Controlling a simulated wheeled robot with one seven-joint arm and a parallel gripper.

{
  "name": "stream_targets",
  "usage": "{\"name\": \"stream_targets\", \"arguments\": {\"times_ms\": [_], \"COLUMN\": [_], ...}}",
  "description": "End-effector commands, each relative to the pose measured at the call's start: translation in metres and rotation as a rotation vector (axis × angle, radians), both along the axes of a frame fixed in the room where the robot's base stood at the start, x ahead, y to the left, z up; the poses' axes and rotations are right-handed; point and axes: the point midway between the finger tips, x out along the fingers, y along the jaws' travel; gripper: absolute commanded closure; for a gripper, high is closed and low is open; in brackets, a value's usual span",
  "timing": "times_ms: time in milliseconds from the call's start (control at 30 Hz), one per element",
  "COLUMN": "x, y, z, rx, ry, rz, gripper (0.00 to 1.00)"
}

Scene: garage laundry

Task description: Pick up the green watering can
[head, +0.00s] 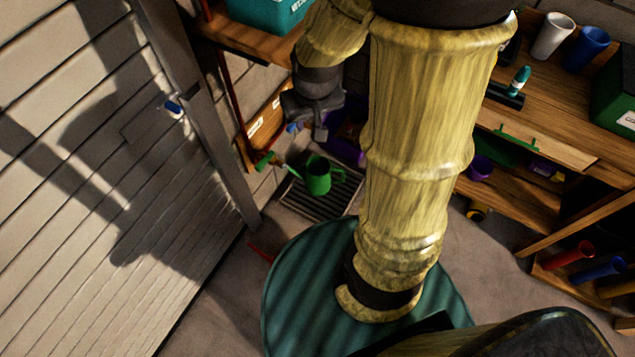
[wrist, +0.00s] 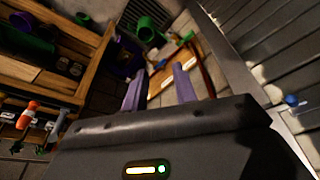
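The green watering can (head: 318,178) stands on a dark slatted mat (head: 322,207) on the floor, beside the wall. Its handle is on the right in the head view. It also shows at the top of the wrist view (wrist: 147,28), beyond my fingertips. My gripper (head: 307,130) hangs above and behind the can in the head picture, apart from it. In the wrist view, the two purple fingers of my gripper (wrist: 158,84) are spread with nothing between them. My arm covers the area right of the can in the head view.
A light slatted door (head: 95,190) is on the left. Wooden shelving (head: 535,145) with cups, tubes and a green bin stands on the right. A purple container (head: 345,150) is close behind the can. A wooden shelf (head: 235,38) is above left. Some bare floor (head: 285,225) lies before the mat.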

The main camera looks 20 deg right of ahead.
Motion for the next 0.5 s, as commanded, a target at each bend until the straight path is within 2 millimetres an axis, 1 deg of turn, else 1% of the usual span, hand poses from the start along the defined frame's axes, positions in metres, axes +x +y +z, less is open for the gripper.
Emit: {"name": "stream_targets", "arguments": {"times_ms": [33, 367, 500], "x": [0.010, 0.069, 0.092], "y": [-0.004, -0.029, -0.041], "z": [-0.031, -0.127, -0.170], "rx": [-0.002, -0.012, -0.017], "ry": [-0.002, -0.027, -0.038], "rz": [-0.005, -0.018, -0.024], "gripper": [0.72, 0.72, 0.72]}}
